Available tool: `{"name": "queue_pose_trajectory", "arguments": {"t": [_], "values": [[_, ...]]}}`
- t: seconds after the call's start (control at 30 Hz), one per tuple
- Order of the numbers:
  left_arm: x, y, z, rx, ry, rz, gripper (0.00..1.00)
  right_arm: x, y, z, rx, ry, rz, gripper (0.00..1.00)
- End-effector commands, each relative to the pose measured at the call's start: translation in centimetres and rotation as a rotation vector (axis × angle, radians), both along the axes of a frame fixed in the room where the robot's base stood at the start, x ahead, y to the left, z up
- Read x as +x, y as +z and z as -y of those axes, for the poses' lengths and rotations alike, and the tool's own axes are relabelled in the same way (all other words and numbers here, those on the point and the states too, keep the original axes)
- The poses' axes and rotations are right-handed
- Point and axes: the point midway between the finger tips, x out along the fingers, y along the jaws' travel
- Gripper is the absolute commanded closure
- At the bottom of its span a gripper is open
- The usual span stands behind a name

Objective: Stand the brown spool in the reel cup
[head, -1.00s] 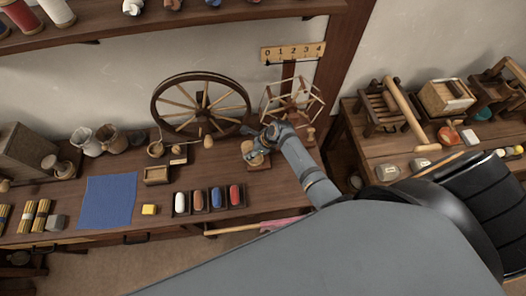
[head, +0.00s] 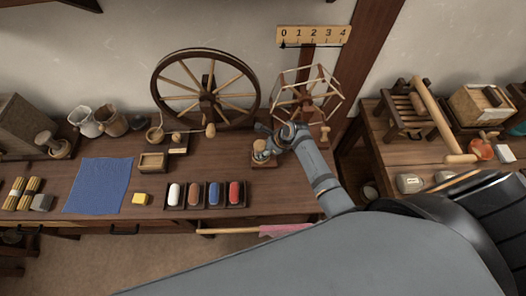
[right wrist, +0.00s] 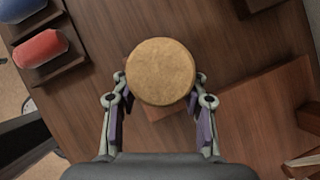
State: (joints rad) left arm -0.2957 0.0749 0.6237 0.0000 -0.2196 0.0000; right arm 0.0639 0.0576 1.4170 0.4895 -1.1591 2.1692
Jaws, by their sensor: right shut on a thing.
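The brown spool (head: 196,195) lies in a dark tray near the front of the bench, between a white spool (head: 174,195) and a blue spool (head: 215,194). A red spool (head: 235,193) is at the right end. My right gripper (head: 266,144) is shut on a round tan wooden piece (head: 261,155) over a small wooden base (head: 265,164). In the right wrist view the piece's flat round top (right wrist: 161,72) shows between the fingers, hiding most of what is below. I cannot tell whether the base is the reel cup. My left gripper is out of view.
A spinning wheel (head: 207,91) and a reel frame (head: 308,95) stand behind my right gripper. Bare bench lies right of the spool tray.

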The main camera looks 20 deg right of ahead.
Motion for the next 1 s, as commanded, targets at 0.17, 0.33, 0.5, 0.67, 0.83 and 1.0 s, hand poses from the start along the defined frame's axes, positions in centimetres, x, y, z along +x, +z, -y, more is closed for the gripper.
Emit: {"name": "queue_pose_trajectory", "arguments": {"t": [0.17,0.33,0.5,0.67,0.83,1.0], "values": [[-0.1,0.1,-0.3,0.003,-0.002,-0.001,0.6,0.0,-0.2,0.0,0.001,0.0,0.001,0.89],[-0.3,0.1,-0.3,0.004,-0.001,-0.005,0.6,0.0,-0.5,0.0,0.0,0.001,0.0,0.49],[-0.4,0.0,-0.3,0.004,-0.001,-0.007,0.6,0.0,-0.5,0.0,0.0,0.001,0.0,0.33],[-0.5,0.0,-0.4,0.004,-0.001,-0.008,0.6,0.0,-0.5,0.0,0.0,0.0,0.0,0.33],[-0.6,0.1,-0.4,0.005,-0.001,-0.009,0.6,0.0,0.2,0.0,0.001,0.0,0.002,0.33],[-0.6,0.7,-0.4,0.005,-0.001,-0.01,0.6,-1.2,3.3,1.4,-0.003,0.001,0.002,0.33]]}}
